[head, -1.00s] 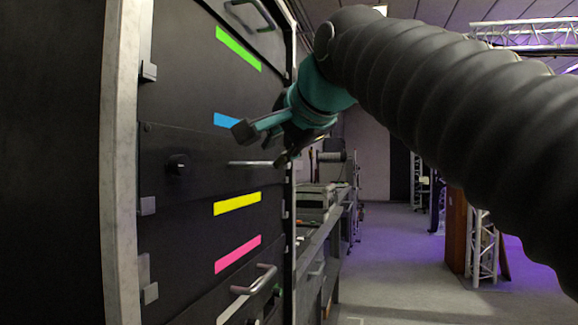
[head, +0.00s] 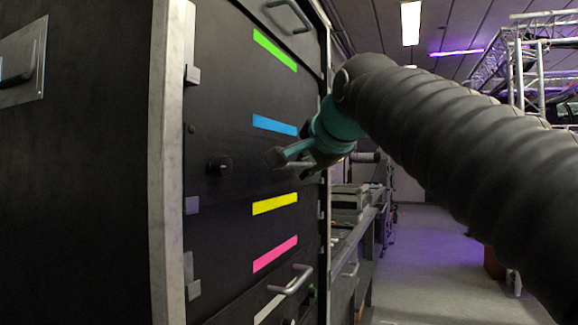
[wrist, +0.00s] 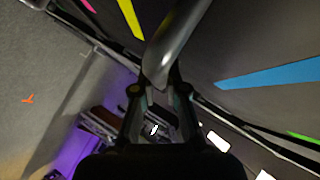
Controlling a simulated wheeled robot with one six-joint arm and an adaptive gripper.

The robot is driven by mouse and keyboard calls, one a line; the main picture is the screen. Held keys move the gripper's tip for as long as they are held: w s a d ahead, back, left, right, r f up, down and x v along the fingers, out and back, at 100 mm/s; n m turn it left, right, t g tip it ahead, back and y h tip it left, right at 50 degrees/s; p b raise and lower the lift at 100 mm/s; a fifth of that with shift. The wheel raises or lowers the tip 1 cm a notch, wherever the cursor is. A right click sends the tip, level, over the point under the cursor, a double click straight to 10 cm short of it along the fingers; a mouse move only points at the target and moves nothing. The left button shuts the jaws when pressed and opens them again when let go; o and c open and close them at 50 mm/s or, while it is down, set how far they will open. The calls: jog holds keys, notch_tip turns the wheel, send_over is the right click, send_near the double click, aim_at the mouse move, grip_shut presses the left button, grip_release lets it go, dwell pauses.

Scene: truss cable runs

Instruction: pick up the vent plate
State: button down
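I cannot make out a vent plate in either view. My gripper (head: 291,165) is in front of the black cabinet's middle drawer front, below the blue strip (head: 275,125). Its two fingers are apart, so it is open. The drawer's bar handle (head: 299,164) is partly hidden behind the fingers. In the wrist view the grey handle (wrist: 178,35) reaches down between the spread fingers of my gripper (wrist: 158,88). I cannot tell whether they touch it. The drawer looks closed.
Green (head: 275,50), yellow (head: 275,204) and pink (head: 275,254) strips mark the other drawer fronts. A lower handle (head: 291,280) and a black knob (head: 219,165) stick out. A bench (head: 350,235) with equipment stands beyond. Floor (head: 430,260) is open to the right.

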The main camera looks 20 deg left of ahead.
dwell(0.4)
jog(key=shift+s+d+r, duration=0.1)
jog(key=shift+s+r, duration=0.1)
jog(key=shift+r, duration=0.05)
jog(key=r+p+v, duration=0.1)
jog(key=r+v, duration=0.1)
jog(key=v, duration=1.3)
jog(key=shift+r, duration=0.15)
jog(key=shift+w+r+p, duration=0.1)
jog(key=shift+r+p, duration=0.3)
jog(key=shift+r, duration=0.2)
jog(key=shift+d, duration=0.2)
jog(key=d, duration=0.6)
jog(key=shift+s+d, duration=0.25)
jog(key=shift+d, duration=0.05)
dwell(0.3)
jog(key=shift+g+y, duration=0.3)
jog(key=shift+y, duration=0.1)
